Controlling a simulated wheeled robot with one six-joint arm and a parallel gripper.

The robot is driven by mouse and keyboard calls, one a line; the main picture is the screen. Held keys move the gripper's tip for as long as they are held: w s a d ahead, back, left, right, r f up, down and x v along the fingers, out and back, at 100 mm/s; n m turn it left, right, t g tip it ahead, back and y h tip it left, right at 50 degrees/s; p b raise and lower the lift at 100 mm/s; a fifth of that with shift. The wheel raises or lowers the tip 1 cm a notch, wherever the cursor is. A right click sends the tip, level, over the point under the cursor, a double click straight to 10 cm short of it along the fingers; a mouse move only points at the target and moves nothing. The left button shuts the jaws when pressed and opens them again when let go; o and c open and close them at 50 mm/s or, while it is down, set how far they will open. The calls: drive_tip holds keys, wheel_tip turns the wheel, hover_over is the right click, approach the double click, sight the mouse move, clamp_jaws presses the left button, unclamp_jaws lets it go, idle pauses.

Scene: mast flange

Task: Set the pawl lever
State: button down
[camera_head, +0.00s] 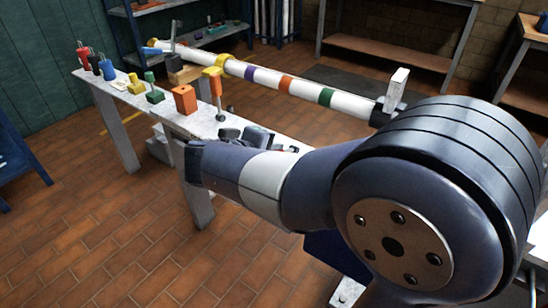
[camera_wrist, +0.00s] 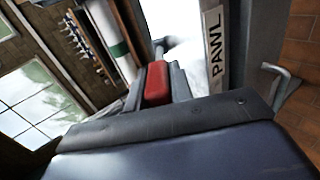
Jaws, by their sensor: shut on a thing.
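My gripper (camera_wrist: 158,88) has its two dark fingers shut on a red grip (camera_wrist: 157,80) in the wrist view. The red grip is beside a white label reading PAWL (camera_wrist: 213,48) on a grey upright, so it appears to be the pawl lever's handle. The rest of the lever is hidden behind the fingers and the wrist housing. In the head view my gripper (camera_head: 246,136) is low over the near part of the bench, mostly blocked by my arm. The lever cannot be made out clearly there.
A long white bench (camera_head: 135,97) carries an orange block (camera_head: 184,99), a green block (camera_head: 155,96), a yellow block (camera_head: 136,86) and screwdriver-like tools (camera_head: 83,58). A white mast (camera_head: 305,92) with coloured bands lies along the far side. Brick floor (camera_head: 85,225) is clear at left.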

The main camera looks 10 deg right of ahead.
drive_tip(key=shift+f, duration=0.15)
idle(0.4)
drive_tip(key=c, duration=1.2)
unclamp_jaws()
drive_tip(key=shift+c, duration=0.2)
drive_tip(key=p+v, duration=0.3)
drive_tip(key=v, duration=0.8)
drive_tip(key=shift+f, duration=0.2)
